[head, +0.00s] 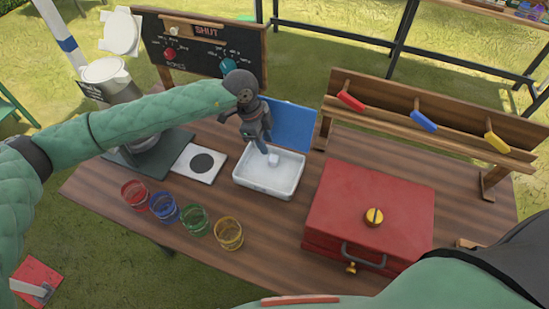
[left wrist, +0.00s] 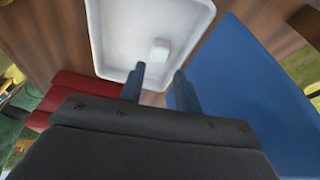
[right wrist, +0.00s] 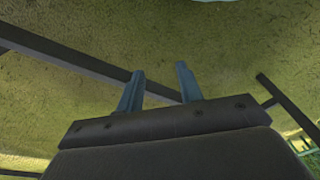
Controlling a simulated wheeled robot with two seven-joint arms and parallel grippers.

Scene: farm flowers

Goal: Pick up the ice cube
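A small white ice cube (head: 273,160) lies in a white tray (head: 262,187) with a raised blue lid (head: 291,124) behind it. In the left wrist view the ice cube (left wrist: 160,50) sits on the tray floor, just beyond my fingertips. My left gripper (head: 266,151) points down over the back of the tray; its two fingers (left wrist: 162,72) are apart with nothing between them. My right gripper (right wrist: 159,72) is open and empty in the right wrist view, above grass and away from the table. It is not visible in the head view.
Red, blue, green and yellow glasses (head: 193,220) stand at the front left. A red box (head: 335,207) with a yellow knob is right of the tray. A wooden rack (head: 430,128) with coloured handles and a chalkboard sign (head: 200,48) stand at the back.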

